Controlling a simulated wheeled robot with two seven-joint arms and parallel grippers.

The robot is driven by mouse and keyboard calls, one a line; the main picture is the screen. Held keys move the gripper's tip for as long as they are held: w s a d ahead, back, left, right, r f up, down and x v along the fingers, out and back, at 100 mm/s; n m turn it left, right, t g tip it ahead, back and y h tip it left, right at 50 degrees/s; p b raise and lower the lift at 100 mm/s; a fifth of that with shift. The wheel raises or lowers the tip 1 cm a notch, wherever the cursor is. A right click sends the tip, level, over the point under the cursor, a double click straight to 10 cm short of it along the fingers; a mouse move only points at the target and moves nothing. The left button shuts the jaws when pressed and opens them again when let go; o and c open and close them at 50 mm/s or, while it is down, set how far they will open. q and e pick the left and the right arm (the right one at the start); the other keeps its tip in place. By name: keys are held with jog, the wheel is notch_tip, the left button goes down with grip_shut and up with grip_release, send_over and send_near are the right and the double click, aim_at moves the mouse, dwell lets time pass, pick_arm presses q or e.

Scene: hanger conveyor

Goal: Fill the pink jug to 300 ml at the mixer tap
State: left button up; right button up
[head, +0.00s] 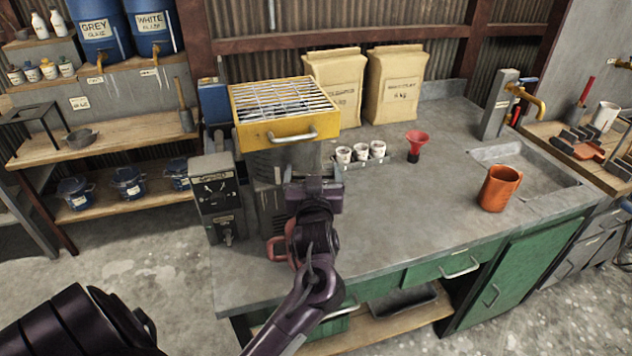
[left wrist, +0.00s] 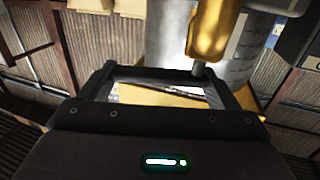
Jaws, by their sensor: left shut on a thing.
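My left gripper (head: 315,190) is at the front of the mixer, a grey drum (head: 268,165) under a yellow sieve box (head: 285,115). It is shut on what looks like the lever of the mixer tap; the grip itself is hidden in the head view. In the left wrist view the golden tap (left wrist: 208,35) stands just beyond the fingers, before the grey drum (left wrist: 245,55). A pinkish-red jug (head: 277,249) shows beside and below my wrist, mostly hidden by it. Its fill level and scale cannot be seen. My right gripper is not in view.
An orange jug (head: 499,188) stands by the sink (head: 525,170) at the right. A control box (head: 216,195) is left of the mixer. The counter's middle (head: 410,215) is clear.

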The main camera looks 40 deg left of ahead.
pick_arm(q)
jog(key=shift+s+a+f+m+t+h, duration=0.1)
jog(key=shift+s+f+m+t+h, duration=0.1)
jog(key=shift+m+t+h, duration=0.3)
jog(key=shift+s+r+m+t+h+b, duration=0.1)
jog(key=shift+m+t+h+b, duration=0.2)
jog(key=shift+m+h, duration=0.35)
jog(key=m+h+p, duration=0.1)
jog(key=m+h, duration=0.1)
jog(key=h, duration=0.1)
jog(key=s+m+t+h+p, duration=0.1)
jog(key=m+h, duration=0.1)
jog(key=h, duration=0.2)
jog(key=m+t+h+p, duration=0.1)
jog(key=m+h, duration=0.1)
jog(key=h, duration=0.1)
jog(key=shift+s+d+r, duration=0.15)
jog(key=shift+s+d, duration=0.15)
jog(key=shift+s, duration=0.1)
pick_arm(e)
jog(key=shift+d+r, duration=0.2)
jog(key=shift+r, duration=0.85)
pick_arm(q)
jog(key=shift+m, duration=0.25)
jog(key=shift+h, duration=0.25)
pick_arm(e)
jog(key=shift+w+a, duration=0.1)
